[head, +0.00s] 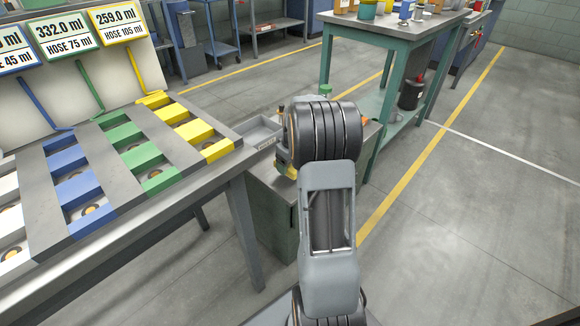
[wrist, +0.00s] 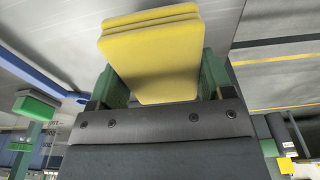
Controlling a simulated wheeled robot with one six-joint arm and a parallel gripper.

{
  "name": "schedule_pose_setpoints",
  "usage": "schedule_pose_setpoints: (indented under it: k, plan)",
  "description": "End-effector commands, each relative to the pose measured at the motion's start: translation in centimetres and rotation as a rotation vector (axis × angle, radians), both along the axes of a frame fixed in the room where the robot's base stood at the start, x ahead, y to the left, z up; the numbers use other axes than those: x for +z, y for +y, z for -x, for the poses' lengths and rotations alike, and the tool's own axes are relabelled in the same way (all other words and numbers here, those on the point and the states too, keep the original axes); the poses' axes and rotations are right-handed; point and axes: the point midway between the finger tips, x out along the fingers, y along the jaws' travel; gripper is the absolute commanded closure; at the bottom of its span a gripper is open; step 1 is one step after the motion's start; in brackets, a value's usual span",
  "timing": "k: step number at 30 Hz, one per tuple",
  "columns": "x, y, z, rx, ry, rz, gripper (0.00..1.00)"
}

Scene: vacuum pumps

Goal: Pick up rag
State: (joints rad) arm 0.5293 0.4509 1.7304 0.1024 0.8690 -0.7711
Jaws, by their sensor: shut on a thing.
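The rag (wrist: 150,62) is a yellow, folded, layered pad at the top middle of the wrist view. My gripper (wrist: 162,78) is shut on it, with one green finger at its left side and the other at its right. In the head view the gripper is mostly hidden behind my arm's dark ribbed joint. A small yellow patch (head: 285,169) shows at the left of that joint; I cannot tell whether it is the rag.
A bench with blue, green and yellow slotted rows (head: 140,150) is at left. A grey tray (head: 262,133) and a low cabinet (head: 272,215) stand beside it. A green-framed table (head: 395,28) with jars is behind. The floor at right is clear.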

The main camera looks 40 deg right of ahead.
Motion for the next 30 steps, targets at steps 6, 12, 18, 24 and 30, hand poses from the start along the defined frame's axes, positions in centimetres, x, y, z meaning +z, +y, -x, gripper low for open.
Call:
schedule_pose_setpoints:
  k: [6,12,18,24,30]
  plan:
    - [4.5,0.7,3.3,-0.002,-0.001,0.001,0.49]
    - [7.3,1.7,7.3,-0.003,0.0,-0.001,0.49]
    - [8.7,2.4,10.8,-0.003,0.0,0.0,0.49]
    - [9.4,2.9,12.8,-0.002,0.0,0.0,0.49]
    - [9.6,3.0,13.5,-0.002,0.001,-0.001,0.49]
